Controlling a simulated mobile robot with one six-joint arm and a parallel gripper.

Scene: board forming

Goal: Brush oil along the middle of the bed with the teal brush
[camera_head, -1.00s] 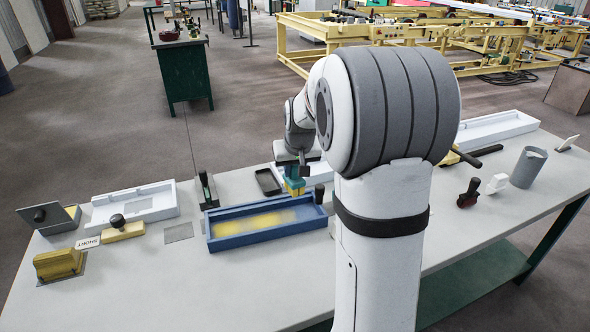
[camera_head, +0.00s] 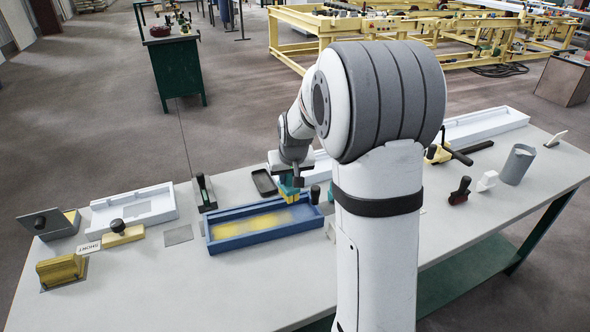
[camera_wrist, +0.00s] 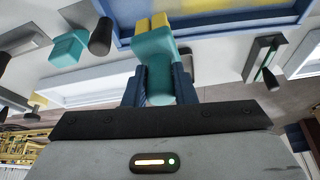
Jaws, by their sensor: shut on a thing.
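The teal brush (camera_head: 289,190) is in my gripper (camera_head: 291,183), over the far wall of the blue tray near its right end. The tray forms the bed (camera_head: 210,240), with yellow patches along its floor. In the wrist view, the brush (camera_wrist: 156,60) has a teal body and yellow bristles (camera_wrist: 151,26). It sits between the blue fingers of my gripper (camera_wrist: 157,85), which are shut on it. The bristle tips reach over the edge of the blue tray (camera_wrist: 225,30). Whether they touch the bed's floor cannot be told.
A dark handle (camera_head: 315,194) stands at the tray's right end. A dark flat dish (camera_head: 264,182) lies behind the tray. A black-handled tool (camera_head: 204,193) and a white tray (camera_head: 100,222) are to its left. A grey cup (camera_head: 517,165) is far right. Bare table lies in front.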

